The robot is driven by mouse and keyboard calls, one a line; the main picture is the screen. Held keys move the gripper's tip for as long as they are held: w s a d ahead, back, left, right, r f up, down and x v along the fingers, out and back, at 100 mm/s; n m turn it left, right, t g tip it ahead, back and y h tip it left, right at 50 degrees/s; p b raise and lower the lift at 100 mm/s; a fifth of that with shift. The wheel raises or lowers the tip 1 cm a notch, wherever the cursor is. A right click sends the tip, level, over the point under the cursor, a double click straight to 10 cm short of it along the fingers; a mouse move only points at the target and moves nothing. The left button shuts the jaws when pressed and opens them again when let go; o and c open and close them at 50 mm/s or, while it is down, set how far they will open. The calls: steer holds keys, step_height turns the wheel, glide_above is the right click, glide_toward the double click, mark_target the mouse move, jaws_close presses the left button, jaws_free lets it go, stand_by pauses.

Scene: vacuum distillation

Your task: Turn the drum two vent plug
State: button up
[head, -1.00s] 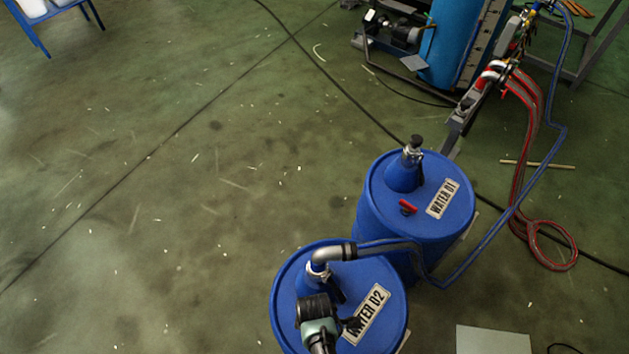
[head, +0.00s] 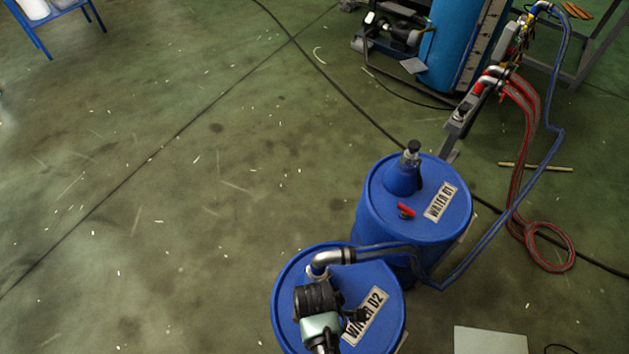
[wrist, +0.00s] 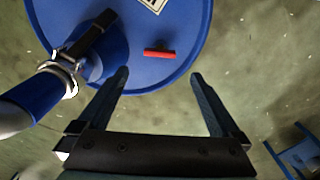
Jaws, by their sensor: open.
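The blue drum two (head: 285,285), labelled WATER 02 (head: 372,306), stands at the bottom of the head view. It fills the top of the wrist view (wrist: 185,25). Its vent plug (wrist: 160,53) is a red bar handle near the drum's rim, lying roughly crosswise in the wrist view. My gripper (wrist: 160,76) is open and empty, with its two fingers apart on either side of the plug's line and the plug beyond the tips. In the head view my gripper (head: 352,322) is over the drum top, and my wrist hides that plug.
A metal elbow (head: 328,258) with a blue hose rises from drum two's neck; its clamp (wrist: 62,70) is left of my fingers. Drum one (head: 440,225), with its own red plug (head: 406,210), stands just behind. The floor to the left is clear.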

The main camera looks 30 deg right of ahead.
steer(key=shift+r, duration=1.5)
